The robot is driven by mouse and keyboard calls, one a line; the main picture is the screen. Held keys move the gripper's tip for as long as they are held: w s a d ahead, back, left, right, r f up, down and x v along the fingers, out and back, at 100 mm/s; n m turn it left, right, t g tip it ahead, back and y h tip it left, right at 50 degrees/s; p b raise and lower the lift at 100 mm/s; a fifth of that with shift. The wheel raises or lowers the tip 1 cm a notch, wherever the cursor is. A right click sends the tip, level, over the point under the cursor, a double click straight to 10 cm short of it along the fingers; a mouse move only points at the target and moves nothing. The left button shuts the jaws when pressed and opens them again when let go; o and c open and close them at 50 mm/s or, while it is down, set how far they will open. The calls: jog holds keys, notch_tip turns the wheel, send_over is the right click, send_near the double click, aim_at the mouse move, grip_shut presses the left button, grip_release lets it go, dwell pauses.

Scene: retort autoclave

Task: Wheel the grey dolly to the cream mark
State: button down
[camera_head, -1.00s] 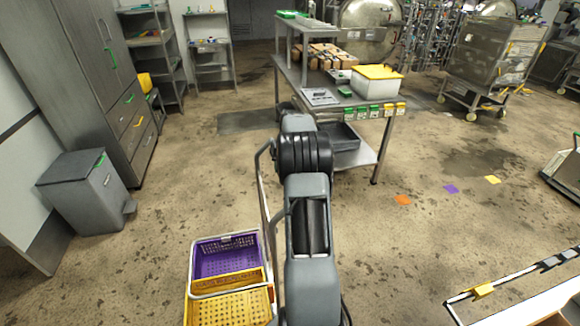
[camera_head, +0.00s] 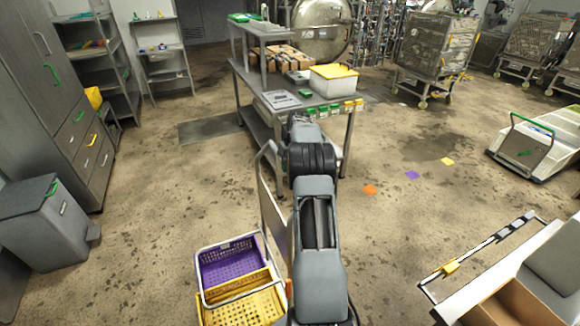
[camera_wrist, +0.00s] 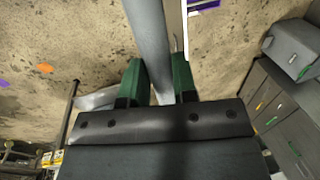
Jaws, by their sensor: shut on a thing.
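The grey dolly's upright handle frame (camera_head: 270,215) stands just left of my arm in the head view. A purple crate (camera_head: 230,265) and a yellow crate (camera_head: 250,308) ride on its deck, which is mostly hidden. In the wrist view my gripper (camera_wrist: 158,78) has its two green fingers closed around a grey handle tube (camera_wrist: 148,35). My arm hides the gripper in the head view. On the floor to the right lie orange (camera_head: 370,189), purple (camera_head: 412,175) and yellow (camera_head: 447,161) marks.
A steel workbench (camera_head: 290,95) stands ahead. Grey cabinets (camera_head: 75,130) and a grey bin (camera_head: 45,225) line the left. A flat cart with a green-gripped handle (camera_head: 525,145) is at right, and one with a yellow-gripped handle (camera_head: 450,267) at lower right. Open floor lies between.

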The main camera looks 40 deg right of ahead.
jog(key=c, duration=0.9)
grip_release()
jog(key=d+r, duration=0.1)
jog(key=r, duration=0.8)
jog(key=d+r, duration=0.1)
jog(key=r, duration=0.3)
jog(key=shift+s+d+r, duration=0.25)
jog(key=shift+s+d, duration=0.1)
